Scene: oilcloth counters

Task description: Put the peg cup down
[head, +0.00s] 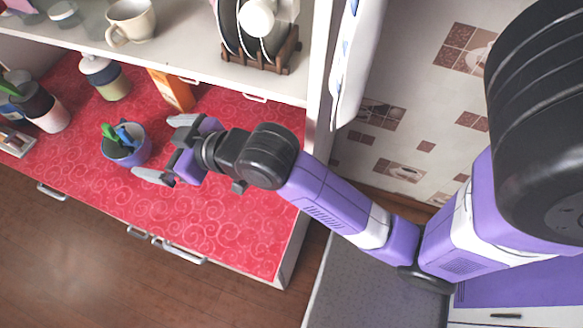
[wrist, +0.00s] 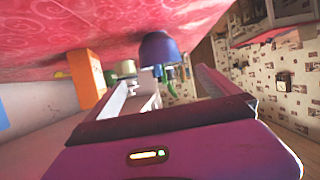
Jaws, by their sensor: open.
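The peg cup (head: 127,158) is a small purple-blue cup with green and blue pegs standing out of its top. It stands upright on the red patterned counter (head: 215,215). My gripper (head: 166,149) is open and empty, to the right of the cup, with its fingers spread and pointing toward it. In the head view a small gap shows between fingers and cup. The wrist view is upside down: the cup (wrist: 158,48) hangs from the red counter at the top, ahead of and between the open fingers, with its pegs pointing down.
An orange box (head: 172,90) and a lidded jar (head: 105,80) stand behind the cup. A pinkish pot (head: 50,118) with dark contents stands at the left. A shelf above holds a mug (head: 132,20) and a dish rack (head: 262,55). The counter's front is clear.

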